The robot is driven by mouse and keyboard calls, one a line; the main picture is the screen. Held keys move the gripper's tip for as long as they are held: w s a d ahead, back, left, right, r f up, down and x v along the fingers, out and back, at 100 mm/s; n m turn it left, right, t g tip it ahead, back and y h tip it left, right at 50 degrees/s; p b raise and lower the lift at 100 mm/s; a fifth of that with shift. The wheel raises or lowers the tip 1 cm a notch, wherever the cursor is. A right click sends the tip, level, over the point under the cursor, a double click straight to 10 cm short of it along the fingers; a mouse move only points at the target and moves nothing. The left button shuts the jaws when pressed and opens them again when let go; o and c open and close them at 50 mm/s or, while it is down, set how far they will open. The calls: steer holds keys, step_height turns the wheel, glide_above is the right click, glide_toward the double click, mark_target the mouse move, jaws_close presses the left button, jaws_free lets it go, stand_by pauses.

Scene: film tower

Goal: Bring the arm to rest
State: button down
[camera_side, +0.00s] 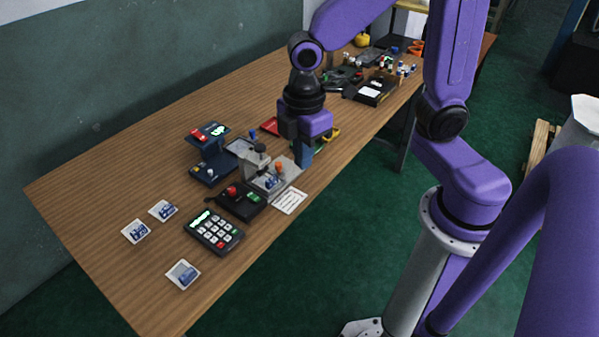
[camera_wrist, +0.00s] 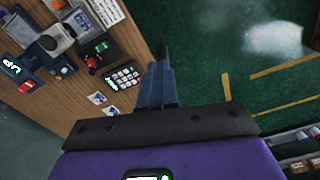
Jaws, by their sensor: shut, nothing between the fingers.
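My gripper (camera_side: 303,163) hangs over the table near its front edge, fingers pointing down, just behind the grey fixture (camera_side: 277,180). Its fingers are shut together with nothing between them. In the wrist view the closed fingers (camera_wrist: 162,58) show at the centre, over the table edge and the green floor. The wooden table (camera_side: 110,190) runs from lower left to upper right. I cannot tell from the side view how far the fingertips are above the tabletop.
Close to the gripper are a black box with red and green buttons (camera_side: 241,201), a keypad (camera_side: 213,231), a blue device with a lit display (camera_side: 209,152) and a white card (camera_side: 290,201). Several picture cards (camera_side: 183,274) lie at the left. A black box (camera_side: 376,91) and small parts stand farther back.

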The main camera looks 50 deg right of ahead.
steer(key=s+d+r+m, duration=0.2)
steer(key=s+d, duration=0.2)
steer(key=s, duration=0.8)
steer(key=shift+d, duration=0.2)
steer(key=c, duration=1.7)
jaws_free()
steer(key=shift+s+d+r, duration=0.15)
steer(key=shift+s+d, duration=0.05)
steer(key=shift+s, duration=0.25)
steer(key=shift+c, duration=0.2)
steer(key=o, duration=0.5)
steer(key=shift+s, duration=0.1)
steer(key=shift+o, duration=1.2)
steer(key=shift+w+a+m, duration=0.1)
steer(key=shift+w+m, duration=0.25)
steer(key=shift+m, duration=0.05)
steer(key=m, duration=1.2)
glide_above(252, 195)
step_height(252, 195, down, 8)
step_height(252, 195, down, 17)
